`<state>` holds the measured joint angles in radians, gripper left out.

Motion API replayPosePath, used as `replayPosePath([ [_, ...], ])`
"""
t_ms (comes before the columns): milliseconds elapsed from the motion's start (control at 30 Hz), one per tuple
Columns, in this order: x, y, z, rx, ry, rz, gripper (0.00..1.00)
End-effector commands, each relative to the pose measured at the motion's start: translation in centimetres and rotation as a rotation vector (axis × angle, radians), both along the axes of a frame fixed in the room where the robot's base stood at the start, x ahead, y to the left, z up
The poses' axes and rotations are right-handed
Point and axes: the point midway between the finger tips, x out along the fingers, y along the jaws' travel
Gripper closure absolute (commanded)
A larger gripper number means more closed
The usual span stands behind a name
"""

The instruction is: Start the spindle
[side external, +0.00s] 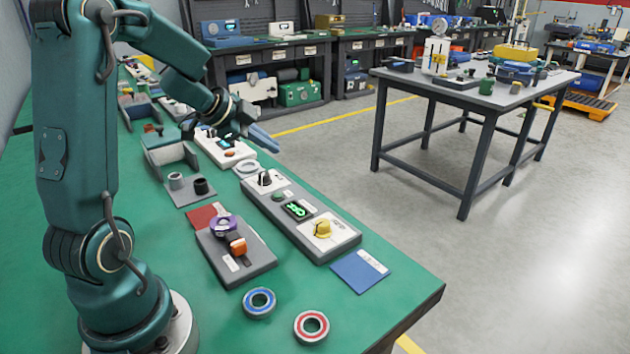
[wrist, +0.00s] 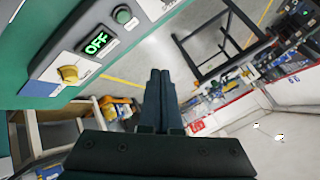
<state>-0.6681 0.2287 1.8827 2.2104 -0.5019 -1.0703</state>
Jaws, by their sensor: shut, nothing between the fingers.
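A long grey control box (side external: 300,218) lies on the green bench. It carries a black knob (side external: 264,179), a green button (side external: 278,196), a display (side external: 297,210) and a yellow knob (side external: 322,228). In the wrist view the display (wrist: 97,43) reads OFF in green, between the green button (wrist: 123,15) and the yellow knob (wrist: 69,74). A grey-based fixture (side external: 236,258) with a purple ring and an orange part sits left of the box. My gripper (side external: 272,143) is shut and empty, beyond the box's far end and apart from it; its fingers (wrist: 160,76) also show in the wrist view.
A blue-marked ring (side external: 259,293) and a red-marked ring (side external: 311,316) lie near the bench's front. A blue card (side external: 359,270) lies right of the box. A white device (side external: 224,150) stands near my gripper. A grey tray (side external: 187,189) holds two small cylinders.

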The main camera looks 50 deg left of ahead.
Motion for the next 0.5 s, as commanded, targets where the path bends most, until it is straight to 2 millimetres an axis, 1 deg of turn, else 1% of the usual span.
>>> replayPosePath([
  [167, 0.0, 0.0, -0.5, -0.001, 0.001, 0.0, 1.0],
  [267, 0.0, -0.1, -1.4, -0.005, 0.002, 0.001, 1.0],
  [500, -0.1, 0.0, -4.5, -0.006, 0.004, 0.004, 1.0],
])
